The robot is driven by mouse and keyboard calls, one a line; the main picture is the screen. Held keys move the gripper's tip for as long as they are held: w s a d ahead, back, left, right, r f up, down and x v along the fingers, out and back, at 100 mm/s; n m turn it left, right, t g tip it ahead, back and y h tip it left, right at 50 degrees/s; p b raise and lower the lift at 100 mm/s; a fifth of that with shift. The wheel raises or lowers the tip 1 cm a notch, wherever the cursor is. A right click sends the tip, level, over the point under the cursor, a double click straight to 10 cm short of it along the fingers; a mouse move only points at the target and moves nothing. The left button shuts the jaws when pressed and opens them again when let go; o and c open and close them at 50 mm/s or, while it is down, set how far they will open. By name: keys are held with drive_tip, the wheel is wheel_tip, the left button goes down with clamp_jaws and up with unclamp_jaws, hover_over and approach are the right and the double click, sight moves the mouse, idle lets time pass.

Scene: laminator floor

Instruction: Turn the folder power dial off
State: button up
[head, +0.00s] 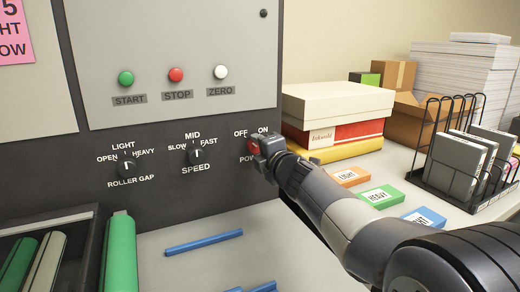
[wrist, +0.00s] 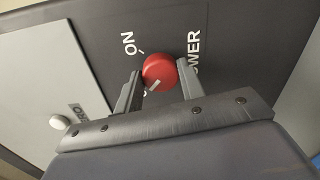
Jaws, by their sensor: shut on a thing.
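The red power dial (head: 252,146) is on the dark panel of the machine, under the OFF and ON labels and by the POWER label. My gripper (head: 262,147) reaches it from the right and covers part of it. In the wrist view the round red dial (wrist: 160,69) sits between the two fingers of my gripper (wrist: 160,76), which are shut on its sides. Its white pointer line points to the lower left, away from the ON label (wrist: 128,43) and toward the OFF side. The OFF label is mostly hidden by a finger there.
The roller gap dial (head: 127,167) and speed dial (head: 196,154) are to the left. Above are the green start (head: 126,78), red stop (head: 176,74) and white zero (head: 220,72) buttons. Boxes (head: 337,105) stand at right; a blue rod (head: 204,242) lies on the table.

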drive_tip(key=o, duration=1)
drive_tip(key=p+v, duration=0.1)
drive_tip(key=v, duration=1)
drive_tip(key=shift+w+a, duration=0.1)
drive_tip(key=shift+w, duration=0.05)
drive_tip(key=b+x, duration=0.1)
drive_tip(key=x, duration=0.9)
drive_tip(key=shift+w+a, duration=0.1)
drive_tip(key=shift+w, duration=0.2)
